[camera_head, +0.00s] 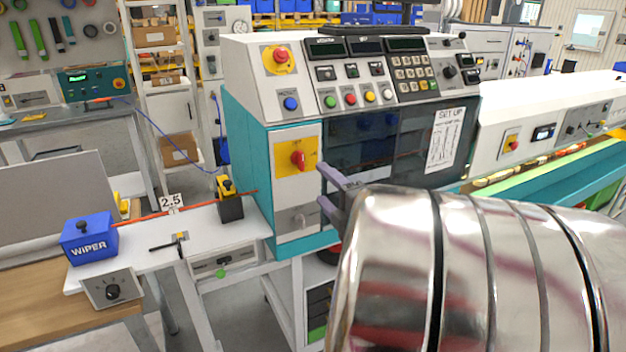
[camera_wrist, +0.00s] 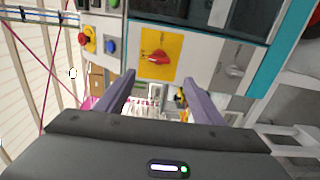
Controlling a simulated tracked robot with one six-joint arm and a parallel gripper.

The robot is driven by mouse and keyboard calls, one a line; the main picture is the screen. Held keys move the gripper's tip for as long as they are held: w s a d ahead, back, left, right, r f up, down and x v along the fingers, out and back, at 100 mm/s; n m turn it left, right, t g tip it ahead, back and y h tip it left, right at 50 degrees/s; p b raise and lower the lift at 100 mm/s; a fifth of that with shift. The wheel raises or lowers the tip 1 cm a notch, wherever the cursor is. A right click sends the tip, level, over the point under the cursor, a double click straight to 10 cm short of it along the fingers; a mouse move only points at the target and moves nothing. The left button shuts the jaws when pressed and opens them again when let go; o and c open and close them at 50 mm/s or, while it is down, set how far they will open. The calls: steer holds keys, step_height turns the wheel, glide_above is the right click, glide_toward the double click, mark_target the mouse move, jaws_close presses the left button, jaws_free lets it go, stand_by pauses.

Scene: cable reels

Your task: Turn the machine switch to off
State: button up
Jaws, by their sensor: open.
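The machine switch is a red rotary knob (camera_head: 298,159) on a yellow plate (camera_head: 281,150), on the machine's narrow white and teal side face. In the wrist view the red knob (camera_wrist: 156,57) sits on its yellow plate (camera_wrist: 172,42), ahead of the fingers and roughly midway between them. My gripper (camera_head: 321,187) is open and empty, just right of the switch in the head view. In the wrist view its two purple fingers (camera_wrist: 158,87) are spread apart, with a visible gap to the knob. Any markings on the plate are too small to read.
A red emergency button (camera_head: 281,56) and a blue button (camera_head: 291,103) are above the switch. A grey handle (camera_head: 301,219) is below it. A dark glass door (camera_head: 375,150) lies to the right. A blue WIPER box (camera_head: 89,240) stands on the bench at left.

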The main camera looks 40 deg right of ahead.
steer(key=shift+v, duration=1.05)
steer(key=w+a+m+g, duration=0.4)
steer(key=a+m+g, duration=0.1)
steer(key=a+m, duration=0.5)
steer(key=s+a+f+m+g+y, duration=0.2)
steer(key=s+a, duration=0.5)
steer(key=a, duration=0.4)
steer(key=s+a+f+m+g+y, duration=0.2)
steer(key=s+a, duration=0.6)
steer(key=a, duration=0.4)
step_height(320, 180, down, 4)
steer(key=g+y, duration=0.1)
steer(key=g, duration=0.1)
steer(key=shift+r+m+g, duration=0.15)
steer(key=shift+m+g, duration=0.25)
